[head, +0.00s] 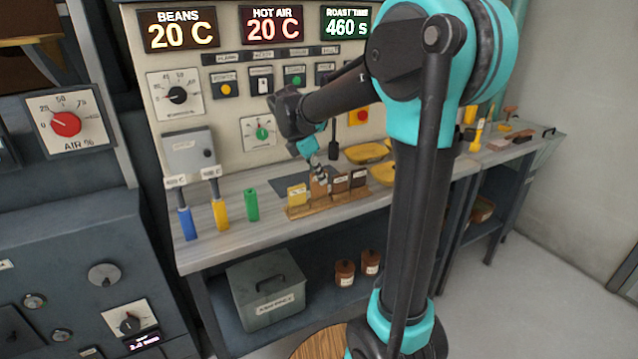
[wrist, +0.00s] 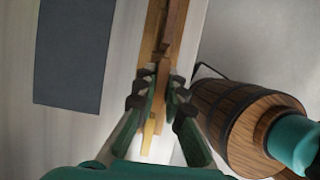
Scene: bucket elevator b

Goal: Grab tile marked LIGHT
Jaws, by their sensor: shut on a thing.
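A wooden rack (head: 299,212) on the bench holds a row of small tiles: a yellow tile (head: 297,195), a brown tile (head: 339,184) and a dark brown tile (head: 358,178). Their labels are too small to read, so I cannot tell which says LIGHT. My gripper (head: 319,178) points down at the rack between the yellow and brown tiles. In the wrist view its fingers are shut on a tan-brown tile (wrist: 163,73), in line with the rack. The fingers hide most of this tile in the head view, and I cannot tell whether it is clear of the rack.
The control panel (head: 222,115) rises behind. A wooden barrel (wrist: 222,105) stands below the bench edge.

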